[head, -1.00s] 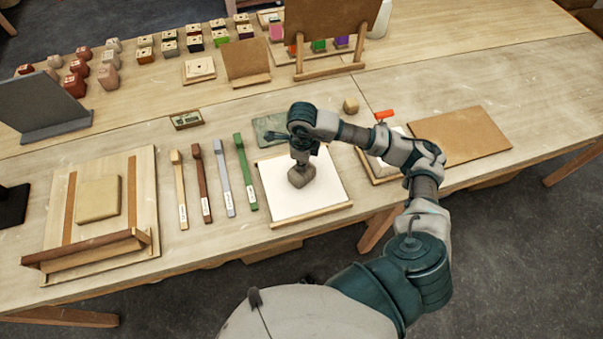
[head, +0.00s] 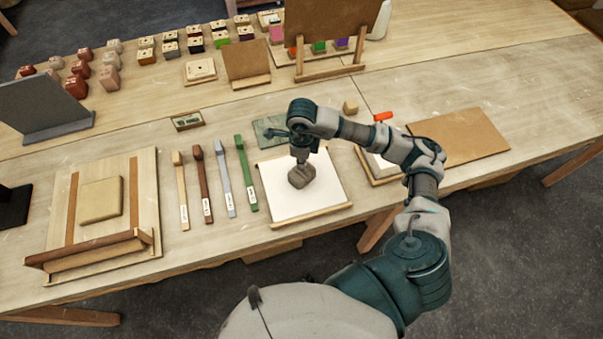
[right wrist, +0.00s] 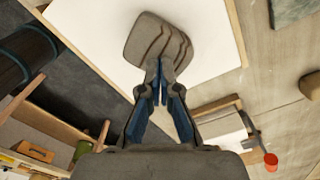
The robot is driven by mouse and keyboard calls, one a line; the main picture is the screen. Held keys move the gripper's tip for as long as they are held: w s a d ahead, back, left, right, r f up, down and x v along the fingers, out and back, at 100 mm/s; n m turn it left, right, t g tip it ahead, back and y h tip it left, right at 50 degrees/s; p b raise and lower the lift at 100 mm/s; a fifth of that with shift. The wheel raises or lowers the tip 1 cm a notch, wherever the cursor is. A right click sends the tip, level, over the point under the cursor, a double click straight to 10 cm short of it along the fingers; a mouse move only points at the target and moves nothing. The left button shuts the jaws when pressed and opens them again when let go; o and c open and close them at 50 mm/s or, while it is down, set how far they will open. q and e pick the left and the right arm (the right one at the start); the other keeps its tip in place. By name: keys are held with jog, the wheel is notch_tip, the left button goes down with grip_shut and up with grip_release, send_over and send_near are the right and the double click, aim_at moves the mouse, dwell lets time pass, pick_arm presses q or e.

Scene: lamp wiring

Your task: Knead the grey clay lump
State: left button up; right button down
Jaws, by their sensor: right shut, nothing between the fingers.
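The grey clay lump (head: 301,177) sits on the white board (head: 330,190) in the middle of the table. In the right wrist view the lump (right wrist: 150,42) is a rounded block with several dark grooves across its right part. My right gripper (head: 301,160) points down at the lump from above. In the right wrist view its fingertips (right wrist: 160,68) are shut together with nothing between them, at the lump's near edge. I cannot tell whether they touch it. My left gripper is not in view.
Several long-handled tools (head: 222,178) lie left of the board. A wooden press-like board with a tan slab (head: 101,200) is farther left. A brown panel (head: 459,136) and a red-handled item (head: 383,116) lie to the right. Small coloured blocks stand at the back.

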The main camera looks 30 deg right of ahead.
jog(key=shift+f, duration=0.15)
jog(key=shift+f+b, duration=1.05)
jog(key=shift+b, duration=0.05)
jog(key=shift+s+r, duration=0.1)
jog(key=shift+r+p, duration=0.7)
jog(key=shift+r, duration=0.4)
jog(key=shift+f, duration=0.25)
jog(key=shift+f+b, duration=0.9)
jog(key=shift+b, duration=0.1)
jog(key=shift+r+p, duration=0.65)
jog(key=shift+r, duration=0.5)
